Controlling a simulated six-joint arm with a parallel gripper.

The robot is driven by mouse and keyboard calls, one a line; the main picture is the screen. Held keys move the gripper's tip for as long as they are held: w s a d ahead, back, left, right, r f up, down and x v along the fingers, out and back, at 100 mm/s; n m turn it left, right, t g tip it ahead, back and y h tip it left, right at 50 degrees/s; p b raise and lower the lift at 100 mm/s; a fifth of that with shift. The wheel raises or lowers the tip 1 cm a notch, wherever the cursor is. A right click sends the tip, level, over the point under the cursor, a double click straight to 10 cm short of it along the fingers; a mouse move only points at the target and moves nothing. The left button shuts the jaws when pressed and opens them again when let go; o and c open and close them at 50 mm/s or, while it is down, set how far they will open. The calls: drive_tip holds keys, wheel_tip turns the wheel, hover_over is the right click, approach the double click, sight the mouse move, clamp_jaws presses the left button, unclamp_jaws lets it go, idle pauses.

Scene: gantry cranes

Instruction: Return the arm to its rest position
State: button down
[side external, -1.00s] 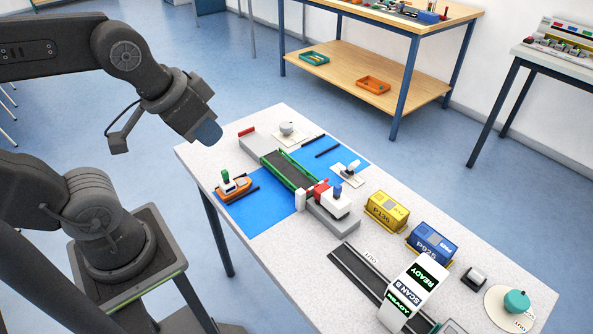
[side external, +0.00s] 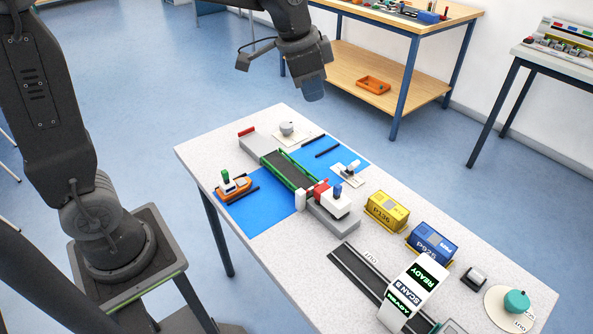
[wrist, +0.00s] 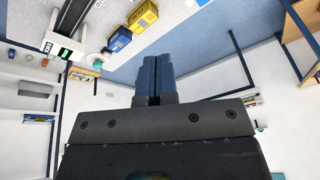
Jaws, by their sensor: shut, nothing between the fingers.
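My gripper (side external: 312,92) hangs in the air above and behind the far edge of the table in the side external view. It is clear of everything on the table. In the wrist view its two blue fingers (wrist: 154,78) are together with nothing between them. My arm stands up from its base at the left, and its upper part runs out of the top of the side external view.
A wooden bench (side external: 377,75) stands behind. The air around my gripper is free.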

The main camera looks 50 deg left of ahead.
drive_tip(key=w+d+f+m+g, duration=0.1)
drive_tip(key=w+f+m, duration=0.2)
drive_tip(key=w+f, duration=0.55)
drive_tip(key=shift+w+d+f+m+g+h, duration=0.15)
drive_tip(key=shift+w+f+m, duration=0.3)
drive_tip(key=shift+w+f, duration=1.5)
drive_tip(key=shift+w+d+f+m+g+h, duration=0.2)
drive_tip(key=shift+w+f+m, duration=0.4)
drive_tip(key=shift+f, duration=2.5)
drive_tip(key=shift+w+d+f+m+g+h, duration=0.15)
drive_tip(key=shift+w+f+m, duration=0.2)
drive_tip(key=shift+w+f, duration=1.65)
drive_tip(key=shift+s+f, duration=0.55)
drive_tip(key=shift+f, duration=0.05)
